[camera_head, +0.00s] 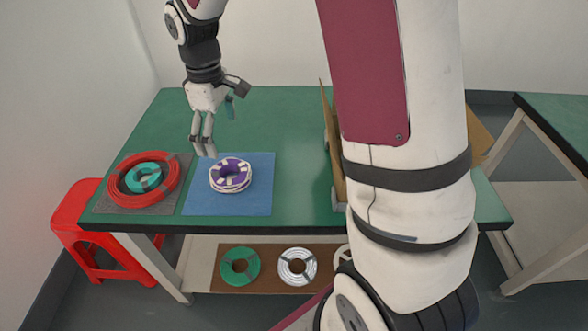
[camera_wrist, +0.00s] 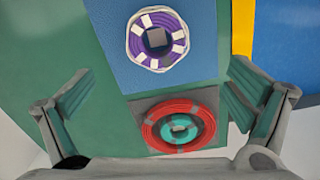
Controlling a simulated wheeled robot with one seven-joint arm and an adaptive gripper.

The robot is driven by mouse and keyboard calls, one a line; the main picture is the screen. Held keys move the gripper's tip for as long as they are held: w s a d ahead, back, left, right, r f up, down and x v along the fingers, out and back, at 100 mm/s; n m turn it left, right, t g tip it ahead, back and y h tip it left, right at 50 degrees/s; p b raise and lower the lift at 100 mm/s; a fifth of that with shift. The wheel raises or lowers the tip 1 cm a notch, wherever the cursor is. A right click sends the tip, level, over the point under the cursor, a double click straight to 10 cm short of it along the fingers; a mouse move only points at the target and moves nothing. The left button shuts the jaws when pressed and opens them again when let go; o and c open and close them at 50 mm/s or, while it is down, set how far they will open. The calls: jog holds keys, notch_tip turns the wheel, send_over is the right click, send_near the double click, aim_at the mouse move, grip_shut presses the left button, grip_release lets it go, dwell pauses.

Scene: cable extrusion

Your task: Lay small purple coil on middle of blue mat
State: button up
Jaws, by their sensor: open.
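The small purple coil (camera_head: 245,174) with white ties lies flat on the blue mat (camera_head: 206,203), roughly at its middle. A thin white ring shows around and under it; I cannot tell whether this is a separate white coil. In the wrist view the purple coil (camera_wrist: 139,33) is at the top, on the blue mat (camera_wrist: 105,55), and nothing grips it. My gripper (camera_head: 205,152) hangs near the mat's back left corner, apart from the coil. In the wrist view my gripper's fingers (camera_wrist: 160,92) are spread wide with nothing between them.
Left of the blue mat, a red coil (camera_head: 171,183) surrounds a teal coil (camera_head: 133,177) on a grey mat (camera_head: 112,206). A brown upright panel (camera_head: 332,150) stands to the right. Green (camera_head: 228,267) and white (camera_head: 285,267) coils lie on the lower shelf. A red stool (camera_head: 72,209) stands at left.

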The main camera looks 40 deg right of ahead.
jog(key=s+r+m, duration=0.2)
jog(key=s+r, duration=0.6)
jog(key=s+r+m+t, duration=0.1)
jog(key=s+r+m, duration=0.1)
jog(key=s, duration=0.9)
jog(key=s+r+m+t, duration=0.1)
jog(key=s+m, duration=0.3)
jog(key=s, duration=0.8)
jog(key=shift+s+d+r, duration=0.2)
jog(key=shift+r, duration=0.2)
notch_tip(320, 180, up, 10)
jog(key=t+p, duration=0.2)
jog(key=p, duration=0.6)
jog(key=shift+f, duration=0.15)
